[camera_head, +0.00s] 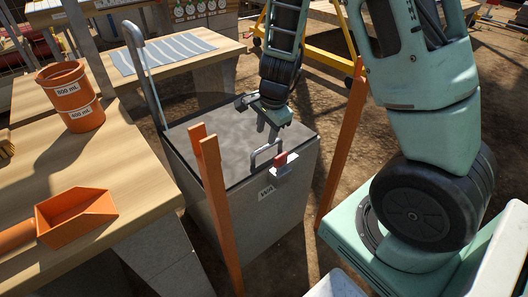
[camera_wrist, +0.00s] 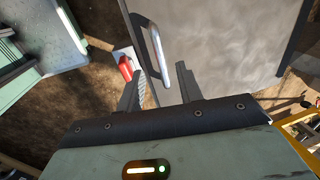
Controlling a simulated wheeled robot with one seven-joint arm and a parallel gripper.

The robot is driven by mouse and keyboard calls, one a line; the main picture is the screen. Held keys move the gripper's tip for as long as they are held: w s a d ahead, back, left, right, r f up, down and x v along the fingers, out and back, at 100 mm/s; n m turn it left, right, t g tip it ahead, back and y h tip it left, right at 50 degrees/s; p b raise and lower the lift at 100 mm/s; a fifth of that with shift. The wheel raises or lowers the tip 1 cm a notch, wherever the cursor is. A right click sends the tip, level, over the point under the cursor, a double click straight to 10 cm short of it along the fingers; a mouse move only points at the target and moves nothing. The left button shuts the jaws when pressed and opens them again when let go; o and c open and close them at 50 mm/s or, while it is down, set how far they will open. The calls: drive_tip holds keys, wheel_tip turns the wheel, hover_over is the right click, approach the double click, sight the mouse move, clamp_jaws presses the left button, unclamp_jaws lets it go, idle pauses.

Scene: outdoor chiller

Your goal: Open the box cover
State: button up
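The box (camera_head: 245,222) is a grey chiller on the ground with a dark, flat cover (camera_head: 220,140) that looks closed. A metal loop handle (camera_head: 254,158) stands at the cover's front edge, beside a red latch piece (camera_head: 281,160) on a pale bracket. My gripper (camera_head: 268,131) is just above the cover, behind the handle, fingers pointing down. In the wrist view my gripper (camera_wrist: 158,85) has its fingers apart, with the handle (camera_wrist: 156,50) showing between and beyond them. The red latch piece (camera_wrist: 126,68) is left of the handle. Contact with the handle cannot be told.
Orange posts (camera_head: 220,205) stand in front of the box, and another (camera_head: 343,145) at its right. A wooden table (camera_head: 120,160) on the left holds an orange scoop (camera_head: 75,215) and an orange 600 mL beaker (camera_head: 72,95). A tall metal bar (camera_head: 145,75) rises at the box's back left.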

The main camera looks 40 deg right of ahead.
sight(264, 148)
drive_tip(key=f+b, duration=0.1)
drive_tip(key=f, duration=0.2)
drive_tip(key=w+f+b, duration=0.1)
drive_tip(key=f, duration=0.1)
drive_tip(key=shift+f, duration=0.4)
drive_tip(key=shift+r, duration=0.1)
clamp_jaws()
